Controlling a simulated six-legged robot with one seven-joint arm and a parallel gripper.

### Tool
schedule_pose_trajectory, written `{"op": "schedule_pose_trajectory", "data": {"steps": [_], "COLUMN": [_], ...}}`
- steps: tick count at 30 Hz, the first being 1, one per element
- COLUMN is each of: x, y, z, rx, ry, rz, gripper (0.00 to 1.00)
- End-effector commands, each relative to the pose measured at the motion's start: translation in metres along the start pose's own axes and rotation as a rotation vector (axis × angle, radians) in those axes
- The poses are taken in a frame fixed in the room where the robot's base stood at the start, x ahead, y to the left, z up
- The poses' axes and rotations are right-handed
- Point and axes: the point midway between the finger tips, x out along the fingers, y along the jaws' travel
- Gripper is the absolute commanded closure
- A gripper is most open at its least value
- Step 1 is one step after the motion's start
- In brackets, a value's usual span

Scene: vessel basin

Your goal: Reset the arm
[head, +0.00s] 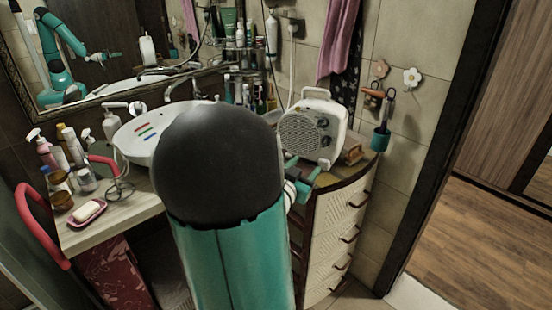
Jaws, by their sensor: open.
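A large teal link of my arm with a black rounded cap fills the middle of the head view and hides much behind it. My gripper (304,178) shows only in part, as teal pieces poking out right of the black cap, in front of the white fan heater (313,128). It looks open, and I see nothing held in it. The mirror (110,62) at the upper left reflects my teal arm, bent, with its small end pointing right.
A white basin (135,146) is partly hidden behind my arm. Bottles and a soap dish (88,212) with soap crowd the left counter (135,212). A curved drawer cabinet (335,232) stands under the heater. A tiled wall is close on the right; wooden floor (480,240) lies beyond the doorway.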

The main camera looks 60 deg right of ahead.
Motion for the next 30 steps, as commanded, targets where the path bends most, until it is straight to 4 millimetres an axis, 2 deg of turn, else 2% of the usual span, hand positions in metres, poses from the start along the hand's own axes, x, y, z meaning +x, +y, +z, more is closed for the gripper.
{"op": "schedule_pose_trajectory", "data": {"steps": [8,10,13,16,20,21,23,24,26,27,29,30], "x": [0.000,-0.002,-0.012,-0.037,-0.096,-0.118,-0.153,-0.178,-0.217,-0.244,-0.285,-0.313], "y": [0.000,-0.005,-0.030,-0.075,-0.142,-0.160,-0.183,-0.196,-0.210,-0.217,-0.223,-0.224], "z": [0.000,0.001,0.006,0.014,0.022,0.023,0.023,0.022,0.020,0.017,0.013,0.010], "rx": [0.000,0.005,0.028,0.055,0.058,0.049,0.027,0.007,-0.035,-0.068,-0.131,-0.180], "ry": [-0.001,-0.014,-0.075,-0.194,-0.383,-0.439,-0.518,-0.568,-0.641,-0.686,-0.748,-0.786], "rz": [-0.001,-0.015,-0.085,-0.220,-0.451,-0.522,-0.629,-0.699,-0.803,-0.872,-0.975,-1.041], "gripper": [0.48,0.48,0.48,0.48,0.48,0.48,0.48,0.48,0.48,0.48,0.48,0.48]}}
